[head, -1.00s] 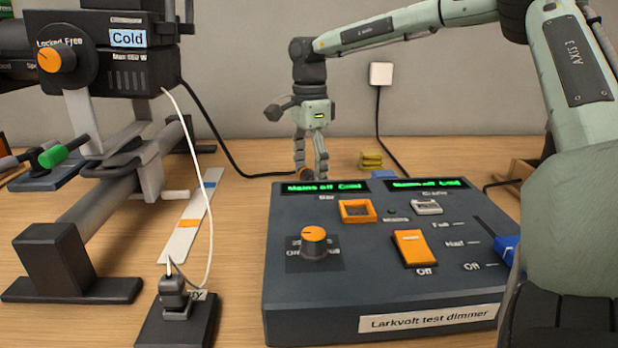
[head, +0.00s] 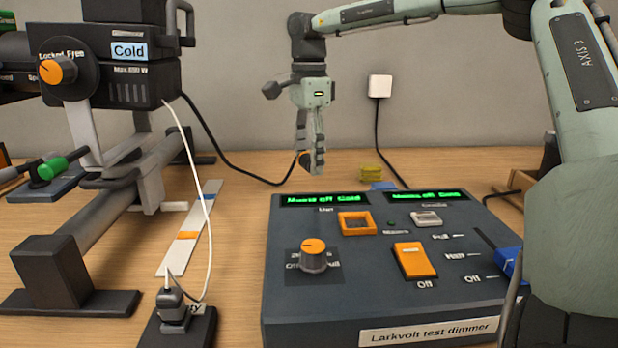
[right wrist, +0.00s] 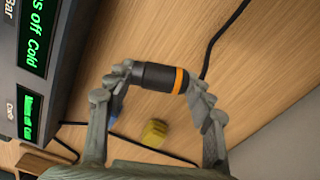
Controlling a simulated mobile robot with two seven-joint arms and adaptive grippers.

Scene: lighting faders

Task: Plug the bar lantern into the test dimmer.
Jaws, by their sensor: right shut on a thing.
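My right gripper (head: 311,165) is shut on a black plug (right wrist: 160,77) with an orange band, held above the table behind the dimmer. In the right wrist view the plug lies across between the fingers (right wrist: 163,84). The black cable (head: 232,160) runs from the bar lantern (head: 125,78) towards that plug. The lantern's label reads "Cold". The Larkvolt test dimmer (head: 290,300) stands in the middle, with an orange-framed recess (head: 357,223) and a grey-framed one (head: 426,218). Its displays read mains off and cold. My left gripper is not in view.
An orange knob (head: 313,250) and an orange switch (head: 415,261) are on the dimmer's top. A white cord ends at a grey plug on a dark block (head: 185,328). A yellow item (head: 370,172) and a blue item (head: 383,186) lie behind the dimmer. A white wall box (head: 380,87) has a black cable.

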